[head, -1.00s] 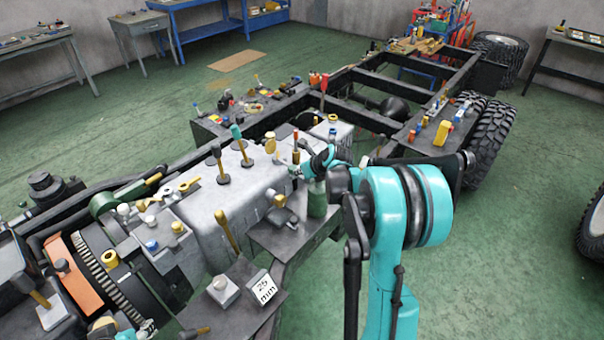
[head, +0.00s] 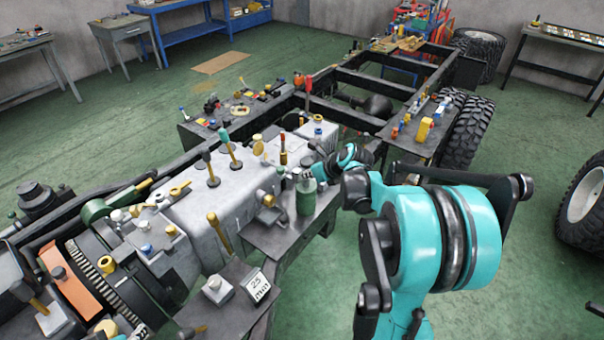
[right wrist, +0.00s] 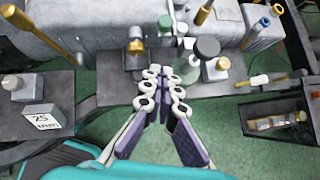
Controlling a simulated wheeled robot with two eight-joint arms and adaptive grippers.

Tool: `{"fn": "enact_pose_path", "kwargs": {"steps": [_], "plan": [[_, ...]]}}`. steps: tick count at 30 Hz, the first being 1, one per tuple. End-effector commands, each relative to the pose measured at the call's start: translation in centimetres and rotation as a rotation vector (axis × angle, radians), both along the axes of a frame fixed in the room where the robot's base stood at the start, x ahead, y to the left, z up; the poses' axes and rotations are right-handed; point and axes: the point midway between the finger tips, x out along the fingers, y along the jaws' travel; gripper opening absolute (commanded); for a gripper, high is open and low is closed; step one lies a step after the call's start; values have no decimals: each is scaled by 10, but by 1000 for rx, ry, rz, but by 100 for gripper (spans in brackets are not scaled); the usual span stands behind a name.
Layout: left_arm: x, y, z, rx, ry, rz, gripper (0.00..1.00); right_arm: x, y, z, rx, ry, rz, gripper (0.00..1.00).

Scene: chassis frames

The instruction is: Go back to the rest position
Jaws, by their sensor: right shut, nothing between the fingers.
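My right arm, teal and black, crosses the right of the head view. Its right gripper (head: 318,170) is small there, beside the grey housing and close to a green bottle (head: 306,196). In the right wrist view the gripper (right wrist: 169,78) shows its pale, looped fingers close together with nothing between them. The green bottle (right wrist: 187,70) stands just past the fingertips in that view; whether they touch cannot be told. My left gripper cannot be made out in either view.
The grey housing (head: 235,190) carries several upright tools.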

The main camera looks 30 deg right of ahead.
Motion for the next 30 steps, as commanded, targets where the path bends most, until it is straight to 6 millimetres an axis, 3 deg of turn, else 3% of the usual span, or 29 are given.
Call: {"fn": "enact_pose_path", "kwargs": {"steps": [20,25,30], "plan": [[0,0,0,0,0,0,46,-4,7,4,-34,0,36,0],[0,0,-3,0,0,0,46,-31,55,17,-310,1,331,0],[0,0,-7,0,0,0,46,-85,120,28,-775,-11,851,0]]}}
